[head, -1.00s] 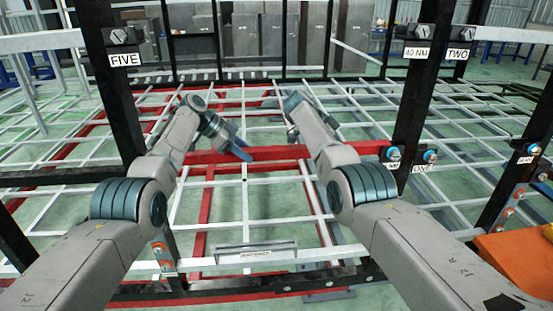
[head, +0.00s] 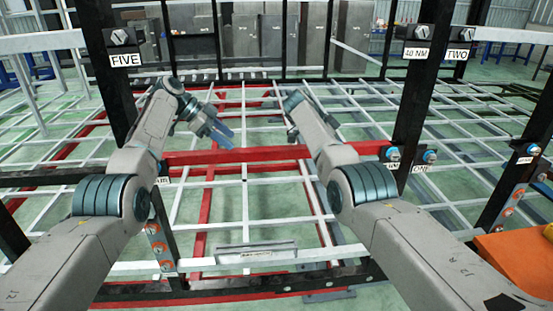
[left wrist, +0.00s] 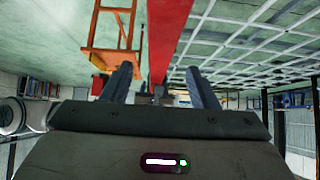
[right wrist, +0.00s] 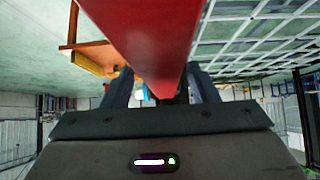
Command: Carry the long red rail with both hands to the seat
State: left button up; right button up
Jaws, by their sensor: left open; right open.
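The long red rail (head: 245,155) lies level across the middle of the head view, between the black posts. My left gripper (head: 222,138) is open, above and behind the rail's left part, apart from it in this view. In the left wrist view the rail (left wrist: 168,35) runs along the line between the two open fingers. My right gripper is hidden behind its own arm in the head view. In the right wrist view my right gripper (right wrist: 158,76) is open, with the rail (right wrist: 150,30) large and close between its fingers. I cannot tell which place is the seat.
Black posts labelled FIVE (head: 118,95), 40 NM (head: 415,95) and TWO (head: 455,80) stand on both sides. A white and red lattice floor frame spreads beyond. An orange surface (head: 515,255) is at the lower right. A labelled light bar (head: 256,254) lies at the front.

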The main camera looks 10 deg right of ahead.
pick_arm(q)
jog(key=v, duration=0.4)
jog(key=shift+a+r, duration=0.2)
pick_arm(e)
jog(key=shift+r, duration=0.1)
notch_tip(320, 180, up, 10)
jog(key=shift+f, duration=0.1)
